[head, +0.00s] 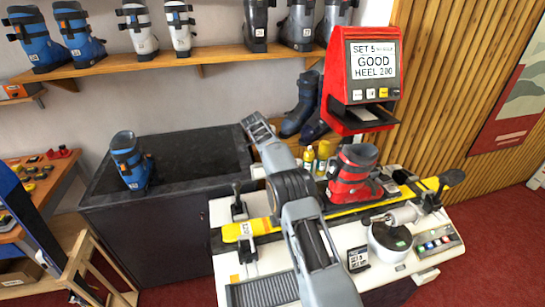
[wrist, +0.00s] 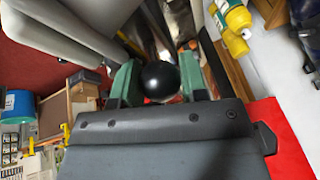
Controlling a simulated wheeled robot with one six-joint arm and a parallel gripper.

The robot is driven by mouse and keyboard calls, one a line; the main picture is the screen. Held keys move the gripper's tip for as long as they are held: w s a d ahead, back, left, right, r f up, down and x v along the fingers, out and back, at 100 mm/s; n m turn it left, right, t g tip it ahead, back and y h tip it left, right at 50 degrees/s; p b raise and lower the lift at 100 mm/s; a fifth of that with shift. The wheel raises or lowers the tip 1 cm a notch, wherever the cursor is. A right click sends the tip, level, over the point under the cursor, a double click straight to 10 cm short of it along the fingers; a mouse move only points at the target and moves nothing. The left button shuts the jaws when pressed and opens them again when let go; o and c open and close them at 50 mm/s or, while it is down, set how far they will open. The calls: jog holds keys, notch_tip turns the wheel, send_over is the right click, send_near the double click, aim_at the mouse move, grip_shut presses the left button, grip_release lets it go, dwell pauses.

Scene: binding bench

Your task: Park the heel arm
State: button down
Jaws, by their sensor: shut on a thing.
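In the wrist view the two green fingers of my gripper (wrist: 158,72) are closed on a round black knob (wrist: 161,84), one finger on each side. I take the knob to be the handle of the heel arm; most of what it is fixed to is hidden. In the head view my grey arm crosses the bench (head: 228,268), and its fingers and the held knob cannot be made out. A red boot (head: 352,178) stands on a yellow ski (head: 412,190) lying across the bench. The red tester's screen (head: 374,61) reads "SET 5", "GOOD" and "HEEL 2.00".
A white drum with a grey cylinder (head: 402,215) stands at the bench's front right, beside a small black sign (head: 358,260). Yellow bottles (head: 323,150) stand behind the ski. A blue boot (head: 130,162) stands on the dark counter (head: 190,155); its right part is clear.

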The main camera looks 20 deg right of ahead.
jog(key=shift+r, duration=0.15)
jog(key=c, duration=0.7)
grip_release()
jog(key=v, duration=0.7)
jog(key=shift+a+r, duration=0.1)
jog(key=shift+a, duration=0.05)
jog(key=shift+r, duration=0.1)
